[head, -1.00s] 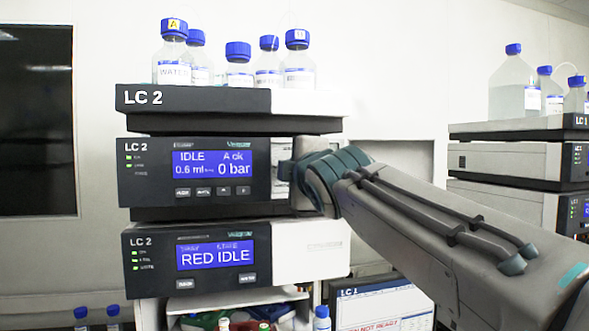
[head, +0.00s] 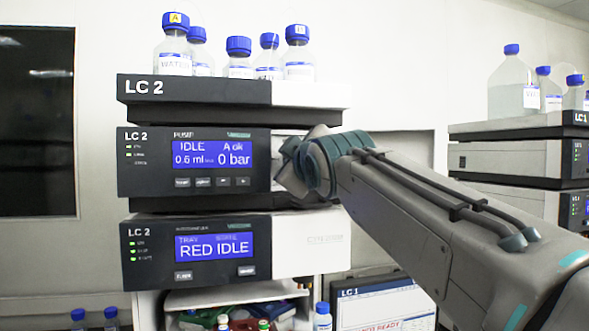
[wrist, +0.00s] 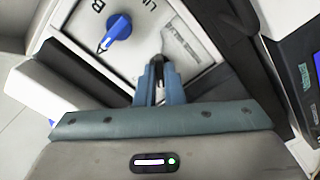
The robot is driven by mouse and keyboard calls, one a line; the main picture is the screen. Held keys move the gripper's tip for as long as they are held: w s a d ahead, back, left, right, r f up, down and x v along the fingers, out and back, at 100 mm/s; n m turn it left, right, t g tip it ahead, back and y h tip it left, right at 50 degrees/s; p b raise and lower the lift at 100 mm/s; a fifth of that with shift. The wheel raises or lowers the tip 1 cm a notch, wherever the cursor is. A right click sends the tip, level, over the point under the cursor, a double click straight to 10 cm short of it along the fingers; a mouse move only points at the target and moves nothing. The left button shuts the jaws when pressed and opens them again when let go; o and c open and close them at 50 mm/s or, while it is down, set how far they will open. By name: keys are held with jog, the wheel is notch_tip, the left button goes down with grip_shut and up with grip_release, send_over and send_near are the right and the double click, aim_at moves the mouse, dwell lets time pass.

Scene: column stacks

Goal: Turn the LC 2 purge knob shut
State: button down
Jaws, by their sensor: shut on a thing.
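The LC 2 pump module (head: 195,162) shows IDLE, A ok, 0.6 ml and 0 bar on its blue screen. My gripper (wrist: 158,66) is at the right part of this module; my wrist hides its fingers in the head view. In the wrist view the two fingers are close together on a small dark thing against the pale panel. I take it to be the purge knob (wrist: 157,82), mostly hidden between the fingers; its angle cannot be read. A blue knob (wrist: 119,26) with a dark pointer sits apart, up and left of the fingers, beside a letter B.
Solvent bottles (head: 238,60) stand on the LC 2 top tray (head: 195,91), above my wrist. The LC 2 lower module (head: 197,251) reads RED IDLE. The LC 1 stack (head: 505,160) stands at the right, behind my arm. A monitor (head: 385,305) is below my arm.

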jog(key=m+b, duration=0.1)
jog(key=m, duration=0.1)
jog(key=m+b, duration=0.1)
jog(key=m, duration=0.2)
jog(key=shift+f+m+b, duration=0.2)
jog(key=shift+m+b, duration=0.1)
jog(key=shift+r+m+b, duration=0.1)
jog(key=shift+m+b, duration=0.55)
jog(key=shift+m, duration=1.65)
jog(key=c, duration=1.5)
grip_release()
jog(key=shift+c, duration=0.2)
jog(key=shift+s, duration=0.1)
jog(key=b+v, duration=0.3)
jog(key=v, duration=1)
jog(key=shift+s+b, duration=0.3)
